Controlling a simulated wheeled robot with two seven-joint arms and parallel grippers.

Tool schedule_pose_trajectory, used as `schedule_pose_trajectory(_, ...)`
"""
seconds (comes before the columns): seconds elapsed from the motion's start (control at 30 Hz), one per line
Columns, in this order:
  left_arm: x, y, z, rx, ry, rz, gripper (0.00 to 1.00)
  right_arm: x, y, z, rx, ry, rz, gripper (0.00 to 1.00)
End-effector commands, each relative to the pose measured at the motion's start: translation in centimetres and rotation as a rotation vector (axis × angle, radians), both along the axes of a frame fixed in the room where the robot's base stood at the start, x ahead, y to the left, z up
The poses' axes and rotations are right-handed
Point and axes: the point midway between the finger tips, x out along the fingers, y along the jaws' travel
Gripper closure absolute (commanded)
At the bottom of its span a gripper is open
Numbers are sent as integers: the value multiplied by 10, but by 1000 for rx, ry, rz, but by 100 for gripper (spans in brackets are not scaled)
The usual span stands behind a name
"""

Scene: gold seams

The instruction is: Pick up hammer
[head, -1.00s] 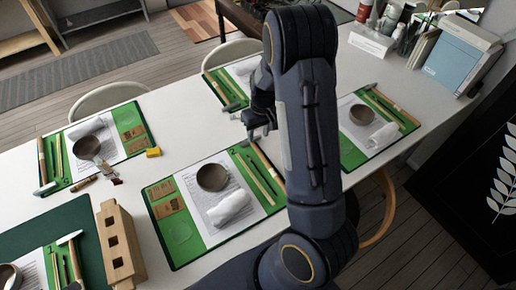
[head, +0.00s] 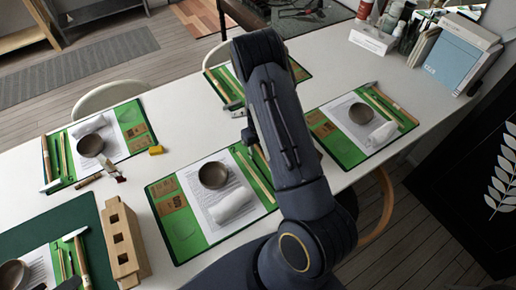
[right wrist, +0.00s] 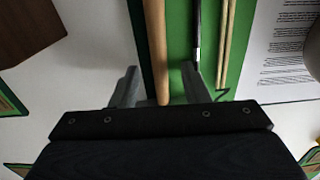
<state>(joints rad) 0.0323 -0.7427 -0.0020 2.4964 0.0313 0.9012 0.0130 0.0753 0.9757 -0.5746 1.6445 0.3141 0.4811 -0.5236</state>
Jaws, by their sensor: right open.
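In the right wrist view a light wooden handle (right wrist: 155,45), seemingly the hammer's, lies along the edge of a green mat (right wrist: 178,35). My right gripper (right wrist: 158,86) is open, with one finger on each side of the handle's lower end. I cannot tell whether the fingers touch it. The hammer's head is hidden behind the gripper body. In the head view my right gripper (head: 249,135) is mostly hidden by my own arm, near the far right corner of the middle mat (head: 185,248). My left gripper is not in view.
A thin dark-tipped tool (right wrist: 196,45) lies close to the right finger. The middle mat also holds a bowl (head: 213,175) and a white roll (head: 231,205). A wooden block with square holes (head: 122,240) stands at the left. Other set mats surround this place.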

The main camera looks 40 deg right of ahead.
Motion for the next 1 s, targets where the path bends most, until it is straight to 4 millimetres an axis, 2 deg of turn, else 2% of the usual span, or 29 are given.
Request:
schedule_pose_trajectory(0.1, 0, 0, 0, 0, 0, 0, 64, 0, 0, 0, 0, 0, 0, 61)
schedule_pose_trajectory(0.4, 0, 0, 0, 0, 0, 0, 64, 0, 0, 0, 0, 0, 0, 100)
schedule_pose_trajectory(0.77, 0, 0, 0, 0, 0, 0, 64, 0, 0, 2, 0, -1, 0, 100)
schedule_pose_trajectory(0.87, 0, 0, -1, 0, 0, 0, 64, 1, 0, 8, 0, -3, 0, 100)
schedule_pose_trajectory(1.0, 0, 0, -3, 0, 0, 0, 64, 2, 0, 24, -1, -5, 0, 100)
